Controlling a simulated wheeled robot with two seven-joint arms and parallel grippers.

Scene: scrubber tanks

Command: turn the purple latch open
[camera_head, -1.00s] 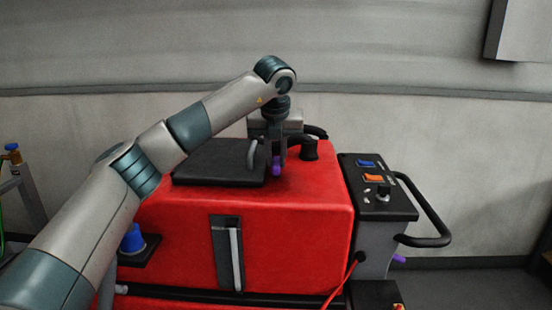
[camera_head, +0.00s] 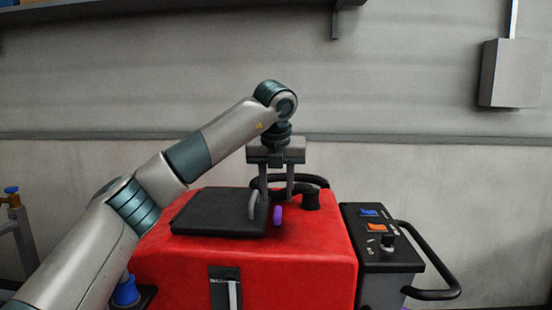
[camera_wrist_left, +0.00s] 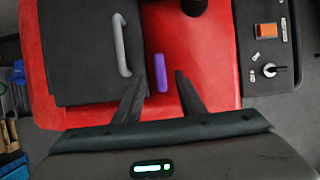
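The purple latch (camera_head: 277,215) is a short bar on the red tank top, just right of the black lid (camera_head: 210,224). In the left wrist view the latch (camera_wrist_left: 161,73) points lengthwise alongside the lid edge, slightly tilted. My left gripper (camera_head: 276,194) is open and points down above the latch, with nothing between its fingers that I can see held. In the wrist view the left gripper's fingertips (camera_wrist_left: 160,77) appear on either side of the latch's near end. My right gripper is not in view.
A grey handle (camera_wrist_left: 120,45) stands on the lid. A black cap (camera_head: 311,200) and a black hose (camera_head: 300,181) are close behind and right of the gripper. A control panel (camera_head: 380,237) with a black rail (camera_head: 433,294) is at the right.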

